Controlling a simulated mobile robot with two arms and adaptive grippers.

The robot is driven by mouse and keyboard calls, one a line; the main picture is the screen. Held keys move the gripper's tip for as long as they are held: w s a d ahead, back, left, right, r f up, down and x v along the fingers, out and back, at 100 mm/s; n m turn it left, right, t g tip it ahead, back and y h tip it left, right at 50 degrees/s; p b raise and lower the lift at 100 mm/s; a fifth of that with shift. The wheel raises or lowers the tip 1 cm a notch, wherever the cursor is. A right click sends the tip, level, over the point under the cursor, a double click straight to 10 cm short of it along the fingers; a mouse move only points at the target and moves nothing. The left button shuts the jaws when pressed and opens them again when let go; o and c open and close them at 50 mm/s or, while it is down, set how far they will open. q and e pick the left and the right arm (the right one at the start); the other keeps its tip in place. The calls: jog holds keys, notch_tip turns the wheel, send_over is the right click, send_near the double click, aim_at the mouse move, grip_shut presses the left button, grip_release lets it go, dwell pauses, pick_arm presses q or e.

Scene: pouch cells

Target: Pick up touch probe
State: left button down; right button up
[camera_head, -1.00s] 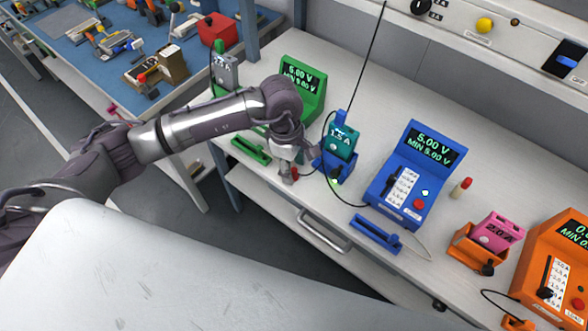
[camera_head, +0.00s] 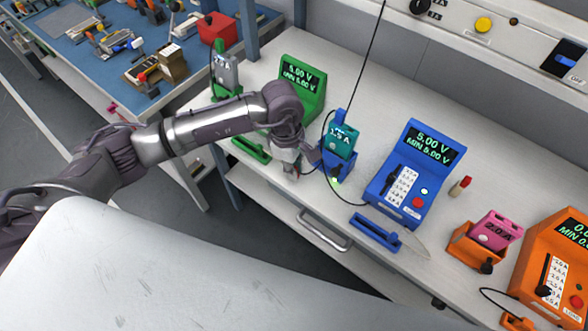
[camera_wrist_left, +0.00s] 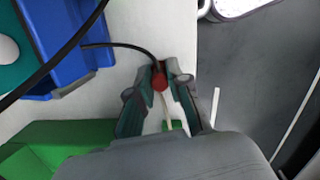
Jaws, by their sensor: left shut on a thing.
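The touch probe (camera_wrist_left: 159,78) has a red body with a black cable running from its end, in the left wrist view. My left gripper (camera_wrist_left: 160,80) is shut on it, with one dark green-grey finger on each side of the red part. In the head view my left gripper (camera_head: 291,174) is at the bench's front edge, between the green tray and the blue cell stand. The probe is largely hidden there by the gripper. My right gripper is not in view.
A blue stand (camera_head: 330,167) with a teal cell (camera_head: 342,142) is close to the gripper's right. A blue meter (camera_head: 393,205) stands farther right and a green meter (camera_head: 310,78) behind. A green tray (camera_head: 250,150) lies left. A drawer handle (camera_head: 325,232) is below.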

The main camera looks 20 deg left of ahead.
pick_arm(q)
jog(key=shift+s, duration=0.1)
jog(key=shift+r, duration=0.5)
notch_tip(320, 180, up, 3)
jog(key=shift+f+b, duration=0.1)
jog(key=shift+b, duration=0.6)
jog(key=s+d+r+b, duration=0.2)
jog(key=s+d+r, duration=0.4)
jog(key=d, duration=0.4)
notch_tip(320, 180, up, 11)
jog(key=p, duration=0.4)
jog(key=shift+w, duration=0.15)
jog(key=shift+w+f, duration=0.1)
jog(key=shift+f, duration=0.05)
